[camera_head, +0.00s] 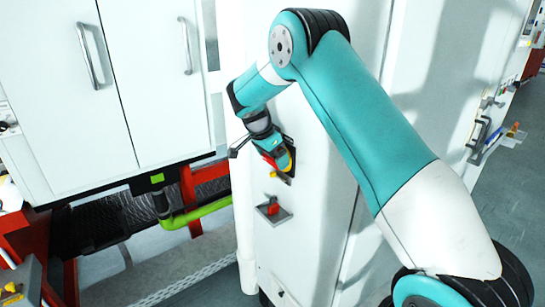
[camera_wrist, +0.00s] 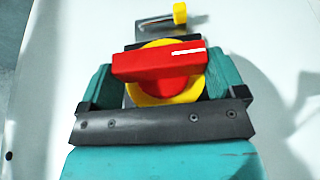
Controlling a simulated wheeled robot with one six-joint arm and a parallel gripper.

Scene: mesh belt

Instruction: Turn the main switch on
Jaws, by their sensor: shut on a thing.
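The main switch is a red rotary handle (camera_wrist: 160,64) with a white line on it, on a round yellow base (camera_wrist: 158,97). The handle lies across the wrist view, nearly level, with the white line on its right half. My gripper (camera_wrist: 160,80) is around the switch, one teal finger on each side, shut on the handle. In the head view my gripper (camera_head: 274,150) is at the white cabinet's face, and the switch's red and yellow parts (camera_head: 284,161) show only partly beside it.
Below the switch, a red part on a grey bracket (camera_head: 273,209) sticks out of the white cabinet (camera_head: 300,235). The wrist view shows a small yellow-ended metal piece (camera_wrist: 180,13) beyond the switch. White doors with handles (camera_head: 90,55) and a green pipe (camera_head: 200,213) are at left.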

